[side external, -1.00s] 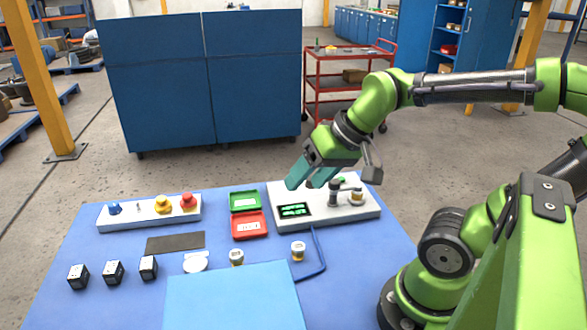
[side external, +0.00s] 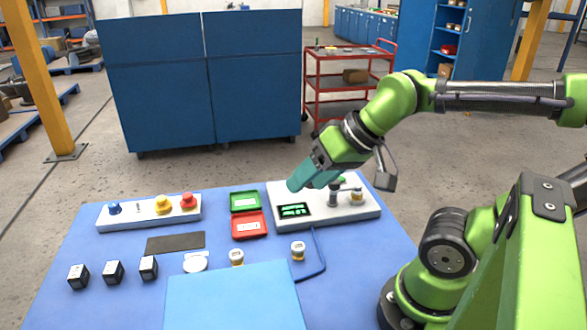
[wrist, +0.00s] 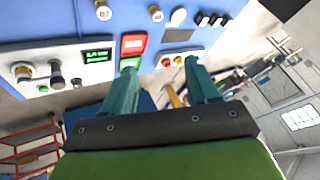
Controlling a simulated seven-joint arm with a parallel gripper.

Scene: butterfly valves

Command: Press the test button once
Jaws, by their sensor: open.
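The white test station (side external: 368,212) stands at the right back of the blue table, with a lit green display (side external: 294,210). A green button, which I take as the test button, is at its back (side external: 341,180), partly hidden by my gripper. In the wrist view the green button (wrist: 43,88) shows at the left, beside a dark post and a brass-ringed fitting. My gripper (side external: 313,182) is tilted down to the left above the station's back left part. In the wrist view my gripper (wrist: 159,66) has its teal fingers apart with nothing between them, well right of the button.
A dark upright post (side external: 333,195) and a brass-ringed fitting (side external: 357,198) stand on the station close to the gripper. Green (side external: 245,201) and red (side external: 250,225) trays lie to its left. A white panel with coloured knobs (side external: 150,213) is farther left. A blue box (side external: 235,297) is in front.

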